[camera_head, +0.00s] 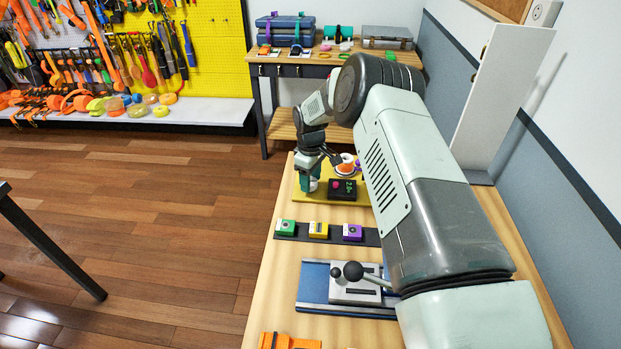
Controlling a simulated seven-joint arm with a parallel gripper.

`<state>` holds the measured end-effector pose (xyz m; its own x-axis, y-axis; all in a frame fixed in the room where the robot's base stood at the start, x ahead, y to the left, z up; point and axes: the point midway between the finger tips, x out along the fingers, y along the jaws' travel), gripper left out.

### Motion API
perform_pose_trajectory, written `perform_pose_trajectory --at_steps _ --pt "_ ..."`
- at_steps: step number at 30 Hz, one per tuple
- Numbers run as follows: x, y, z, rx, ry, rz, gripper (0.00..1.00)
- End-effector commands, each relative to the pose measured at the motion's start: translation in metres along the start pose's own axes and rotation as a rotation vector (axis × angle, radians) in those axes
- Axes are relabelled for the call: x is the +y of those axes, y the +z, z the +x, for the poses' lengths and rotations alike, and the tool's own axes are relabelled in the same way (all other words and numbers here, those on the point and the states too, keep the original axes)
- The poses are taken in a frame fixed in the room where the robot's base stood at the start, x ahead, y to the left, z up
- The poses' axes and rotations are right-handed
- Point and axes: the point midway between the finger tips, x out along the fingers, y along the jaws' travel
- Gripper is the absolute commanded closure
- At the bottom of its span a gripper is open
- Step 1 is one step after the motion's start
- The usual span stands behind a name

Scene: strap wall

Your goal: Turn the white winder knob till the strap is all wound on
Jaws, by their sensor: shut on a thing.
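My gripper (311,177) points down at the far end of the bench, over the left part of a yellow base plate (318,196). It is shut on a small whitish thing, which looks like the white winder knob (313,185); the fingers hide most of it. A teal part shows at the fingers. Right of it on the plate is a black box (342,189) with a pink button and green digits too small to read. Behind the box is a white and orange round part (346,164), perhaps the strap's spool. My arm hides the plate's right side, and how much strap is wound cannot be told.
A dark strip (297,237) with green, yellow and purple blocks lies nearer on the bench. Nearer still is a blue plate (315,290) with a grey lever device. An orange object (288,341) sits at the front edge. A white upright panel (490,100) stands at the right.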

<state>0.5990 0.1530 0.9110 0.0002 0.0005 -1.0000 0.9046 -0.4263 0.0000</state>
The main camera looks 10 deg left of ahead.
Motion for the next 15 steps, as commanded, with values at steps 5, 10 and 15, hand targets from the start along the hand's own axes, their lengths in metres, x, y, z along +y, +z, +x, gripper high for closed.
perform_pose_trajectory --at_steps 5,10,15 --pt "-0.0005 0.0011 0.0001 -0.003 -0.003 0.001 0.34" --pt "-0.0003 0.0007 0.0001 -0.002 -0.001 0.001 0.22" --pt "-0.0001 0.0004 -0.0003 -0.001 -0.001 0.001 0.22"
